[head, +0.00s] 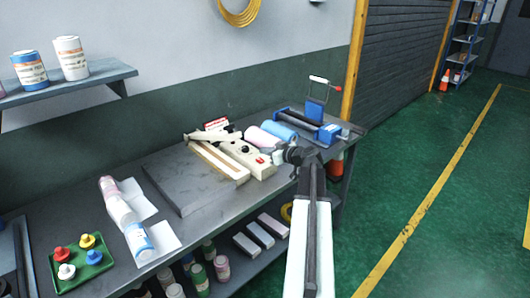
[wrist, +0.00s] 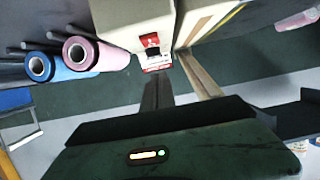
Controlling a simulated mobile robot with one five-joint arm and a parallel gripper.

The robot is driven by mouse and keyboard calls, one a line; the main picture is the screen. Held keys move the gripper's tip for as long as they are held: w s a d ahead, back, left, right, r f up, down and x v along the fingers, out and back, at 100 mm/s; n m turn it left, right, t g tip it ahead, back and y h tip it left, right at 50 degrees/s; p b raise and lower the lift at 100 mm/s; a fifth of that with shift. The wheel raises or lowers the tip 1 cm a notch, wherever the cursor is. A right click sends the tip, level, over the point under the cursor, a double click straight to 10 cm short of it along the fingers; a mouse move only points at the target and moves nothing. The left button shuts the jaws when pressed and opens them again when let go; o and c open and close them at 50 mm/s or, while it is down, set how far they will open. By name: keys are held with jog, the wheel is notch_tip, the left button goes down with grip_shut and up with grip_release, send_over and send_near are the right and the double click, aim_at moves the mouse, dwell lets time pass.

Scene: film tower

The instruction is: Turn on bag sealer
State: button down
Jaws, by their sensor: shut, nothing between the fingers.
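The bag sealer (head: 240,150) is a cream machine with a long flat arm, standing on the grey workbench. A small red part (head: 260,160) shows on its near end in the head view. In the wrist view, the cream sealer body (wrist: 125,18) fills the top middle, with a red-and-black switch-like part (wrist: 151,42) on its face. My gripper (head: 279,156) is just right of the sealer's near end. In the wrist view its dark fingers (wrist: 157,76) are shut and empty, pointing toward the red-and-black part. Whether they touch it cannot be told.
Blue and pink rolls (head: 270,134) lie behind the sealer, beside a blue-framed device (head: 318,122). Green floor (head: 400,170) is open to the right.

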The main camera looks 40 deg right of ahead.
jog(key=f+v, duration=0.1)
jog(key=v, duration=0.9)
jog(key=shift+s+f, duration=0.25)
jog(key=shift+s, duration=0.15)
jog(key=shift+d, duration=0.1)
